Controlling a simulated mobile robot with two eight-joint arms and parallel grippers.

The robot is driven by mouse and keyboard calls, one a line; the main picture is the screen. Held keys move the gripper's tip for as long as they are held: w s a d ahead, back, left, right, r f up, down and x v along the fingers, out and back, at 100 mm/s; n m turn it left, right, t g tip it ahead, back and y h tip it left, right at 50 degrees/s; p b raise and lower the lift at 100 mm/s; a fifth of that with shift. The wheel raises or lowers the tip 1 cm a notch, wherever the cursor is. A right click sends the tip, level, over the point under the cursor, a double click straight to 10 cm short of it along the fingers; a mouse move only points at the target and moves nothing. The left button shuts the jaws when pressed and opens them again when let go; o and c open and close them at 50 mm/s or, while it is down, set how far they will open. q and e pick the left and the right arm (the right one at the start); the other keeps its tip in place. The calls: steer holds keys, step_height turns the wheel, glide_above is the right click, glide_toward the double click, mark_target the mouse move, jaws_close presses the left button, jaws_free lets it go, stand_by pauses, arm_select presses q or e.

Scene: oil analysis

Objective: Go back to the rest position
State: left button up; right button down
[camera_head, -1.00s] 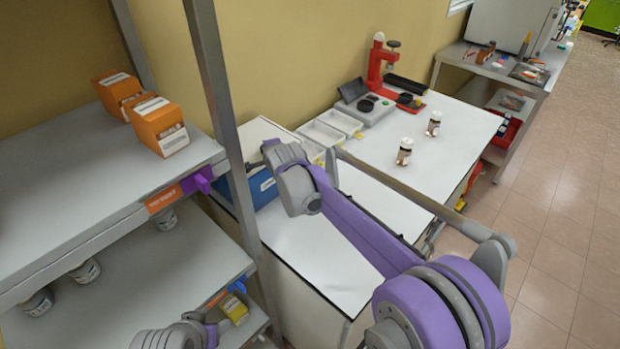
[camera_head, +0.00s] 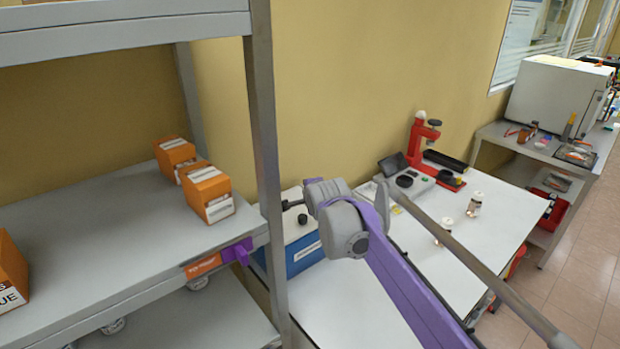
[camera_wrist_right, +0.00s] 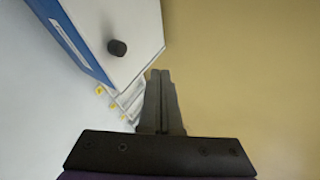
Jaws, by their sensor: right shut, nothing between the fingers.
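My right arm (camera_head: 405,285), purple and grey, reaches in from the lower right of the head view over the white worktable. In the right wrist view, my right gripper (camera_wrist_right: 160,76) is shut and empty, its dark fingers together beside the blue-and-white box (camera_wrist_right: 100,30) with a black knob. In the head view this box (camera_head: 305,256) stands on the table behind the shelf post, partly hidden by my arm. I cannot tell whether the fingers touch it. My left gripper is not in view.
A grey shelf rack (camera_head: 120,240) holding orange boxes (camera_head: 207,192) fills the left, with a post (camera_head: 266,150) near my right wrist. The worktable (camera_head: 510,222) bears a red-and-grey instrument (camera_head: 418,145) and two small bottles (camera_head: 475,204). Floor is free at the right.

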steer(key=s+d+f+n+g+h, duration=0.15)
steer(key=s+d+n, duration=0.25)
steer(key=s+d, duration=0.6)
steer(key=s+d+f+n+g, duration=0.1)
steer(key=s+d+f+n, duration=0.2)
steer(key=s+f, duration=0.3)
steer(key=s+d+f+n+g+h, duration=0.1)
steer(key=s+d+f+n, duration=0.3)
steer(key=s, duration=1)
steer(key=s+d+f+n+g, duration=0.2)
steer(key=s+d+f, duration=0.3)
steer(key=s+f, duration=0.3)
steer(key=s+n, duration=0.1)
steer(key=s, duration=0.1)
steer(key=shift+s+h, duration=0.3)
steer(key=shift+h, duration=0.05)
